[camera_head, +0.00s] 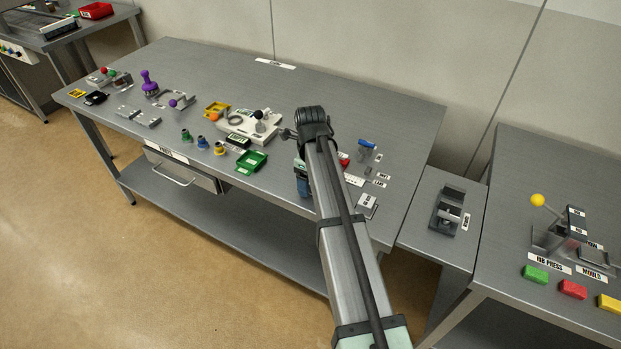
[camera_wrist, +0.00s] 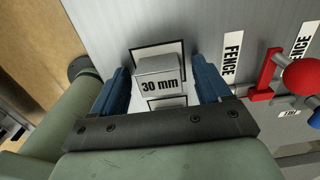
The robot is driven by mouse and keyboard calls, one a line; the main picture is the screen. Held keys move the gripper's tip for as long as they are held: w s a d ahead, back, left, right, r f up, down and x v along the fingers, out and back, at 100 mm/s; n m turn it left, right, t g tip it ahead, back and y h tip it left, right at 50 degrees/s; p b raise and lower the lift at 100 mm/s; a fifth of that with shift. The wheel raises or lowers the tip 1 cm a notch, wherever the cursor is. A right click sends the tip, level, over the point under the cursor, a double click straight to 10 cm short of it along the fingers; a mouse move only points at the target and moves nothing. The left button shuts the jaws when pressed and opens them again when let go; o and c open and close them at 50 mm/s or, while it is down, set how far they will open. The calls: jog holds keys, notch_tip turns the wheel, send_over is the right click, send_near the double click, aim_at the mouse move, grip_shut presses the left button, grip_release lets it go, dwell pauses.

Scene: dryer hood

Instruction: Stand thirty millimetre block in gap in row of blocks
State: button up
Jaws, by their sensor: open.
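The grey block (camera_wrist: 158,73) labelled "30 mm" stands on a black-outlined white patch in the wrist view. My gripper (camera_wrist: 163,82) is open, with one blue finger on each side of the block. Narrow spaces show between the fingers and the block, and I cannot tell whether either finger touches it. In the head view, my gripper (camera_head: 302,182) is low over the right part of the bench, and my arm hides much of the area around it. The block is not distinguishable there. I cannot make out the row of blocks or its gap in either view.
A red lever (camera_wrist: 266,76) with a red ball (camera_wrist: 302,75) stands right of my gripper, near a "FENCE" label (camera_wrist: 232,54). A blue-handled fixture (camera_head: 367,146) and a small grey fixture (camera_head: 367,204) stand on the bench (camera_head: 330,83). Its back is mostly clear.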

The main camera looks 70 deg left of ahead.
jog(key=shift+r, duration=0.1)
notch_tip(320, 180, up, 12)
dwell(0.7)
